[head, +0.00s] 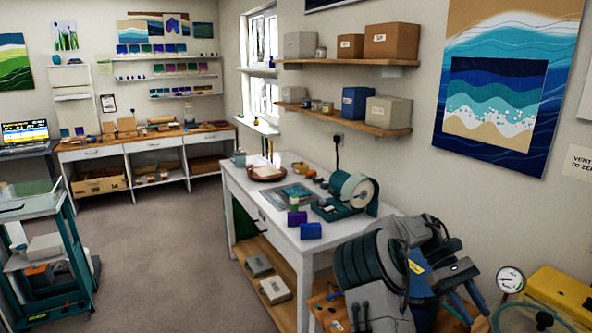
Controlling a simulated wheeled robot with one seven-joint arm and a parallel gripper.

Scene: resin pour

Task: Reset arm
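A bulky dark grey and teal ribbed assembly (368,262) with grey and blue parts fills the lower right, over a wooden surface.
A white workbench (393,212) holds a teal machine with a pale roll (352,190) and purple and blue boxes (311,230). A pressure gauge (511,279) and yellow case (556,296) are at lower right. A teal cart (66,205) stands left. The carpet (175,265) between is clear.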

